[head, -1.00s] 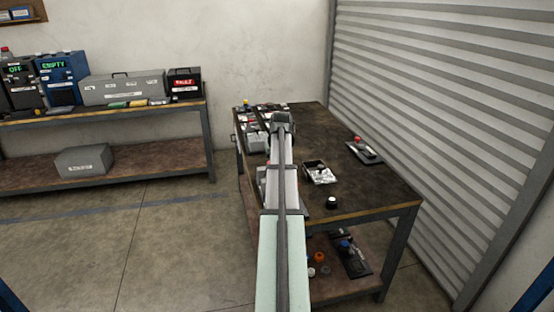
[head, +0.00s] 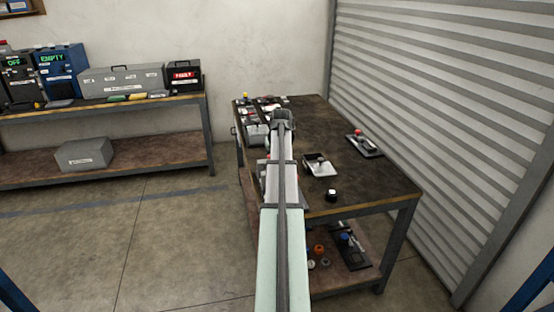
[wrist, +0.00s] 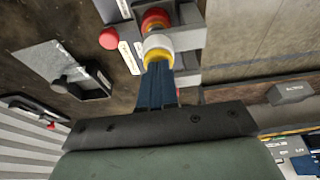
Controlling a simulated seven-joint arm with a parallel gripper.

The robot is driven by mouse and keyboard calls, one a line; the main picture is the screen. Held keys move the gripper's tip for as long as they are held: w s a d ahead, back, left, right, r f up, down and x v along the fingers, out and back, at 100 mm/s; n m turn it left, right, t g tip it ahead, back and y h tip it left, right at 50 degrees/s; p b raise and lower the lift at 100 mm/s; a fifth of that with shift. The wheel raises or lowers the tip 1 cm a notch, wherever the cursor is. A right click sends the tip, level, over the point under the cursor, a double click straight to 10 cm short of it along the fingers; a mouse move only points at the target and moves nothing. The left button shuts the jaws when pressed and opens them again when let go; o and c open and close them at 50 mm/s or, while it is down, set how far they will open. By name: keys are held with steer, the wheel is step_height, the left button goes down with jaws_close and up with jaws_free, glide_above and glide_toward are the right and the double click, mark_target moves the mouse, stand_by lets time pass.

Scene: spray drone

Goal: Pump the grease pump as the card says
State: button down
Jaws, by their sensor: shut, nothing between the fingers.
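My gripper (wrist: 159,72) points down at the workbench, its blue fingers together. It also shows at the far end of my arm in the head view (head: 282,118). Just beyond the fingertips in the wrist view is a stacked red, white and yellow part (wrist: 157,42) on a grey fixture (wrist: 190,38). I cannot tell whether the fingers touch it. A red knob (wrist: 109,38) sticks out beside it, next to a white label strip (wrist: 130,57) too small to read. I cannot tell for sure which part is the grease pump, nor pick out the card.
The workbench (head: 375,185) also holds a tray with a dark knob (head: 320,167), a red-knobbed plate (head: 364,145) and a small black knob (head: 331,195). A shutter (head: 440,110) stands close on the right. A shelf bench (head: 110,104) with boxes is at left.

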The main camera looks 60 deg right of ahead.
step_height(320, 180, up, 4)
steer(key=shift+r, duration=0.2)
steer(key=v, duration=0.9)
steer(key=shift+r, duration=0.25)
steer(key=shift+r, duration=0.1)
stand_by(0.4)
steer(key=shift+s+d+r, duration=0.1)
steer(key=shift+r, duration=0.6)
steer(key=shift+f, duration=0.1)
steer(key=x, duration=1.2)
steer(key=shift+s+a+f, duration=0.25)
steer(key=shift+a+f, duration=0.05)
steer(key=shift+f, duration=0.65)
